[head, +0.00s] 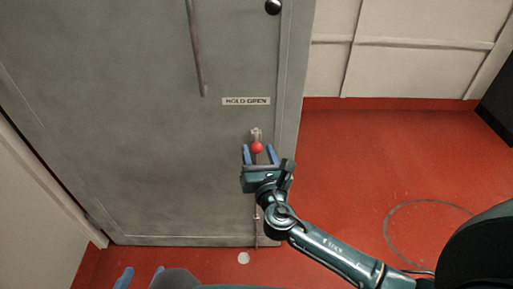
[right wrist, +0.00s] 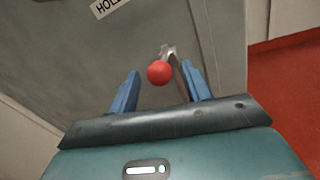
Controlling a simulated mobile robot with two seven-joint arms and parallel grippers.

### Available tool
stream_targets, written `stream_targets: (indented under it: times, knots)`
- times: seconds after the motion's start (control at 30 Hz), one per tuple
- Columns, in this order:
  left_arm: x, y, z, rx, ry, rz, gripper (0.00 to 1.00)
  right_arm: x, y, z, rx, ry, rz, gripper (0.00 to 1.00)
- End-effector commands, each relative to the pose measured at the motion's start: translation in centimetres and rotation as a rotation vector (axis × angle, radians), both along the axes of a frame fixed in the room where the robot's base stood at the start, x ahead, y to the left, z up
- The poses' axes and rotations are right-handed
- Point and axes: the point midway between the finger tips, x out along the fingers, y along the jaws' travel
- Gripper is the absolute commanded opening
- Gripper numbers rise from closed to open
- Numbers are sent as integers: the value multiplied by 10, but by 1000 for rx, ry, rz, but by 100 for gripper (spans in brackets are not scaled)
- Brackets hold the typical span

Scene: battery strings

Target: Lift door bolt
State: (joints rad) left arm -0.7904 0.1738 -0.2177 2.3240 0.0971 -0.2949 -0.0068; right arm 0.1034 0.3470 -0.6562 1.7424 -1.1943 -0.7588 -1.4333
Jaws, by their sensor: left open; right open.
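The door bolt is a thin vertical rod (head: 256,224) low on the grey door (head: 140,130), with a red ball knob (head: 257,147) near its upper end. A small metal bracket (head: 256,133) sits just above the knob. My right gripper (head: 259,153) is open at the knob, its blue fingers on either side. In the right wrist view the knob (right wrist: 160,72) shows between and slightly beyond the fingertips of my right gripper (right wrist: 161,70); contact cannot be told. My left gripper (head: 140,275) is open at the bottom edge, away from the door bolt.
A "HOLD OPEN" label (head: 246,101) is above the bolt. A long bar handle (head: 197,50) and a black round knob (head: 272,6) are higher on the door. A pale round spot (head: 243,258) lies on the red floor (head: 350,160) near the rod's foot. The floor at right is mostly clear.

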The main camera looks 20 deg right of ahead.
Motion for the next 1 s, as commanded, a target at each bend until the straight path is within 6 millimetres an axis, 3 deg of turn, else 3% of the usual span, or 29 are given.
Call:
stream_targets:
  times: [0.2,0.53,1.0]
  knots:
    - [-1,1,0,0,-4,1,50,20,-1,0,1,0,1,48]
    - [-1,1,1,0,-6,2,50,23,-2,0,2,1,0,47]
    - [-1,1,2,0,-7,3,50,22,-2,0,1,1,0,9]
